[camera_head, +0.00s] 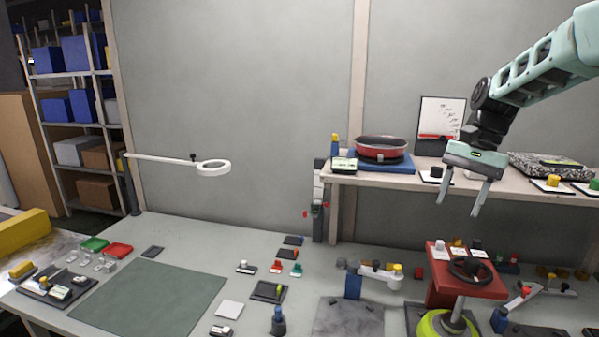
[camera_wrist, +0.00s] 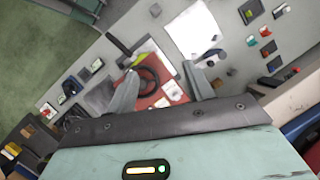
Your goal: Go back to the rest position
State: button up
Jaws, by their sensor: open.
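My gripper (camera_head: 461,196) hangs from my arm at the right of the head view, fingers pointing down, open and empty. It is in front of the raised shelf (camera_head: 343,180), above the red stand with a dark handwheel (camera_head: 470,270). In the wrist view my gripper (camera_wrist: 160,88) has its two fingers spread apart with nothing between them that it holds. The handwheel (camera_wrist: 146,80) shows below and between the fingers. A red pan (camera_head: 381,149) sits on a blue base on the shelf, left of my gripper and apart from it.
The workbench (camera_head: 190,240) carries a green mat (camera_head: 150,298), red and green trays and several small fixtures. A ring lamp (camera_head: 213,168) reaches over it from the left. A framed board (camera_head: 441,118) and a speckled box (camera_head: 550,165) stand on the shelf near my gripper.

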jog(key=s+a+f+n+h+b, duration=0.1)
jog(key=s+a+f+n, duration=0.25)
jog(key=s+a, duration=0.5)
jog(key=s+a+f+n+h+b, duration=0.1)
jog(key=s+a+f+n, duration=0.1)
jog(key=s+a+n, duration=0.5)
jog(key=s+a+f+n+t, duration=0.1)
jog(key=s+a+f+n, duration=0.1)
jog(key=s, duration=0.6)
jog(key=s+a+f+n+t, duration=0.1)
jog(key=s+a+f+n, duration=0.1)
jog(key=s, duration=0.6)
notch_tip(320, 180, down, 2)
jog(key=shift+a+n+h+b, duration=0.3)
jog(key=shift+n+h, duration=0.1)
jog(key=shift+n, duration=0.25)
